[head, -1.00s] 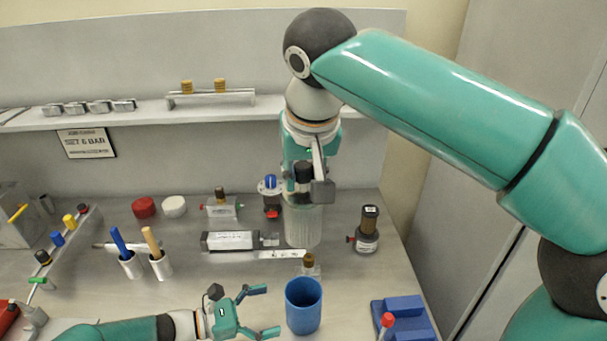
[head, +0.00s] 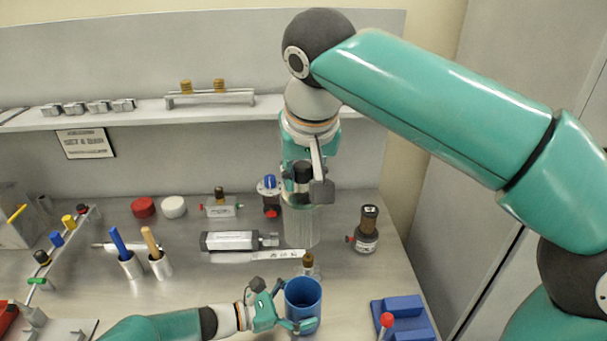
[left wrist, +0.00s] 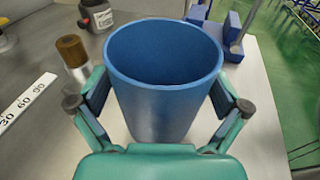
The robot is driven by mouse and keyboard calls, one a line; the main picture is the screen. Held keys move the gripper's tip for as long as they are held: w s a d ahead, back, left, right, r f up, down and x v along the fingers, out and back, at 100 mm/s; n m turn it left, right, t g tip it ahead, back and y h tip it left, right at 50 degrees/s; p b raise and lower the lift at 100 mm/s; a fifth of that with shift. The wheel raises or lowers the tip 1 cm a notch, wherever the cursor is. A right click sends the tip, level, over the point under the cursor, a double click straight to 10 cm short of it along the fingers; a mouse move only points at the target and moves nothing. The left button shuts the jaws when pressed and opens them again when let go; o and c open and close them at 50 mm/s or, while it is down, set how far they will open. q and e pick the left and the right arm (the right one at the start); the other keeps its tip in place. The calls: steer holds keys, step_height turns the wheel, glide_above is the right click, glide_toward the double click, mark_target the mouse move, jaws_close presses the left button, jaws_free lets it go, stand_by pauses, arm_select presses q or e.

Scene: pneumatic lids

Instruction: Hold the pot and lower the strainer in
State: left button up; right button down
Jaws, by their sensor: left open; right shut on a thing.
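The blue pot (head: 303,300) stands upright on the bench, its open top empty in the left wrist view (left wrist: 165,95). My left gripper (head: 290,305) is open, with its fingers on either side of the pot; in the left wrist view a finger (left wrist: 85,100) stands to each side of it. Small gaps seem to show between fingers and wall. My right gripper (head: 308,188) points down and is shut on the pale, translucent strainer (head: 301,225). The strainer hangs upright behind the pot in the head view. The gripper partly hides its top.
A brass-topped fitting (head: 308,262) stands close behind the pot. A dark-capped regulator (head: 367,230) is at the right, and a blue block stand (head: 403,318) is at front right. A grey cylinder (head: 230,241) and a scale strip (head: 275,255) lie behind the left gripper.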

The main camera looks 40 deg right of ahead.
arm_select(q)
steer(key=shift+b, duration=0.65)
arm_select(e)
steer(key=shift+f, duration=0.6)
arm_select(q)
steer(key=c, duration=0.9)
steer(key=shift+o, duration=0.2)
steer(key=shift+f, duration=0.15)
arm_select(e)
steer(key=shift+f, duration=0.2)
arm_select(q)
steer(key=shift+s+f, duration=0.1)
steer(key=shift+f, duration=0.05)
stand_by(0.3)
